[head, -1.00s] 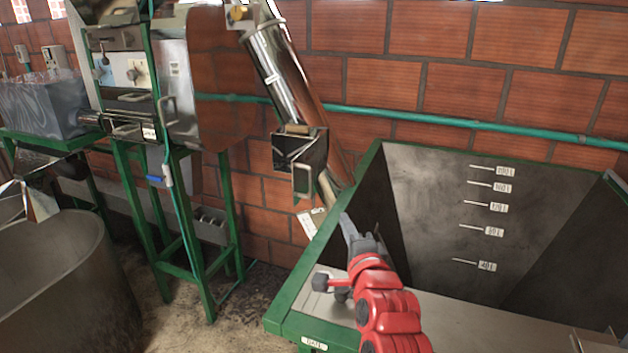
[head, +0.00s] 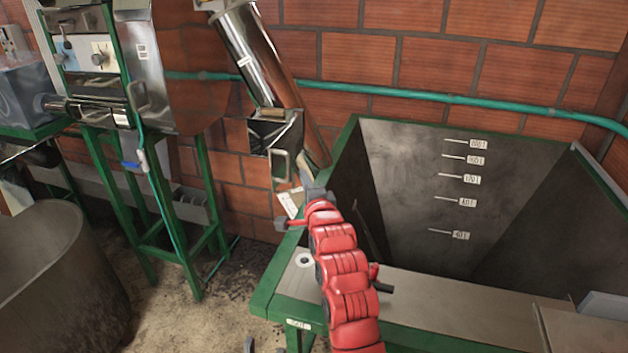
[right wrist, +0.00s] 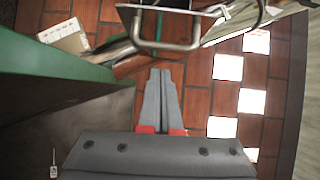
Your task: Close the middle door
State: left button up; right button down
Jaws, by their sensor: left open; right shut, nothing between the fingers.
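A small metal hatch box (head: 275,130) sits at the lower end of the slanted metal tube. Its dark inside shows. Below it hangs a plate with a pale bar handle (head: 280,165), which I take for the middle door. In the right wrist view the handle (right wrist: 166,44) crosses the top, ahead of the fingertips. My right gripper (head: 304,182) is shut and empty, just below and right of the handle, apparently apart from it. Its straight closed fingers (right wrist: 160,72) point toward the handle. My left gripper (head: 264,344) is open at the bottom edge, mostly cut off, far from the hatch.
The green-rimmed hopper (head: 262,295) with level marks fills the right side. A machine on a green stand (head: 190,240) is at left, with another handle (head: 137,95). A grey round tank (head: 55,280) stands at lower left. Floor between them is clear.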

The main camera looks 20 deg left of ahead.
jog(key=shift+w+a+p, duration=0.15)
jog(key=shift+a+p, duration=0.05)
jog(key=shift+a, duration=0.4)
jog(key=shift+w+a+p, duration=0.15)
jog(key=shift+a, duration=0.4)
